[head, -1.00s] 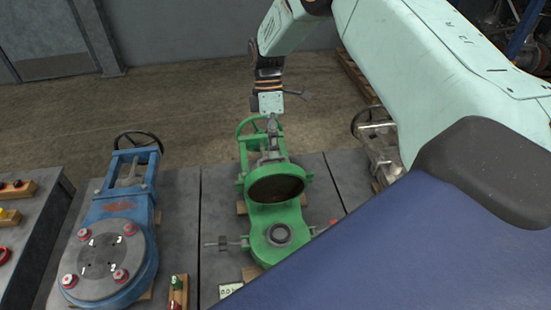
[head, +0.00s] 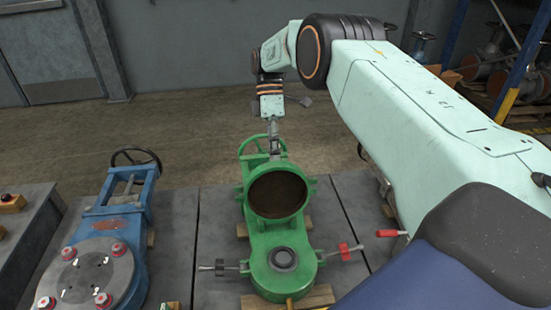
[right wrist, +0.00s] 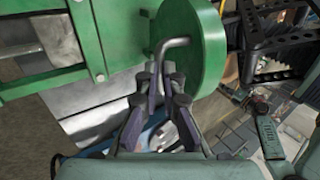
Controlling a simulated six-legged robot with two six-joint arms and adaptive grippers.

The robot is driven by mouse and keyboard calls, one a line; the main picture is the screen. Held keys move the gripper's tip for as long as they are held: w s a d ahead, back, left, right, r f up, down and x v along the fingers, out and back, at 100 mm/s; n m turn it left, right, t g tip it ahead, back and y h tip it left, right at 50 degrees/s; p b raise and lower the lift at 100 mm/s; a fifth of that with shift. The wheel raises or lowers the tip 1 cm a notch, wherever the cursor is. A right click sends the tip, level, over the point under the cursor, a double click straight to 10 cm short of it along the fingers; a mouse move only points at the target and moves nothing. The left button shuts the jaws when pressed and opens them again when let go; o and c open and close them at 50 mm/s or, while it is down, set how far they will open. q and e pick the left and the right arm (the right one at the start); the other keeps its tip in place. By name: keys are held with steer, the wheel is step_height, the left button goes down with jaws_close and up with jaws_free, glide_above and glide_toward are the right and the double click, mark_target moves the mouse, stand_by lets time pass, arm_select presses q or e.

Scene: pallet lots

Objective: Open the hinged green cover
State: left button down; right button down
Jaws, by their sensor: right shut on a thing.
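The green valve body (head: 283,268) lies on a grey bench, with a handwheel at its far end. Its hinged green cover (head: 278,194) stands raised near the body's middle, its dark round inner face turned toward me. My right gripper (head: 274,146) is behind the cover's top edge, its fingertips partly hidden. In the right wrist view the gripper (right wrist: 162,78) is shut on a bent metal handle (right wrist: 174,42) fixed to the cover's green disc (right wrist: 205,50). My left gripper is not in view.
A blue valve (head: 105,255) with a bolted grey plate stands to the left. Swing bolts (head: 219,268) flank the green body, one with a red part (head: 344,251). A red-handled tool (head: 388,233) lies to the right. My right arm covers the right side.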

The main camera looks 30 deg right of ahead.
steer(key=shift+x, duration=1.2)
steer(key=shift+w, duration=0.2)
steer(key=c, duration=1.8)
jaws_free()
steer(key=shift+g, duration=0.3)
steer(key=o, duration=0.4)
steer(key=shift+w+d, duration=0.1)
steer(key=shift+w, duration=0.25)
step_height(320, 180, up, 10)
steer(key=shift+s+r, duration=0.15)
steer(key=shift+s, duration=0.15)
steer(key=shift+w, duration=0.1)
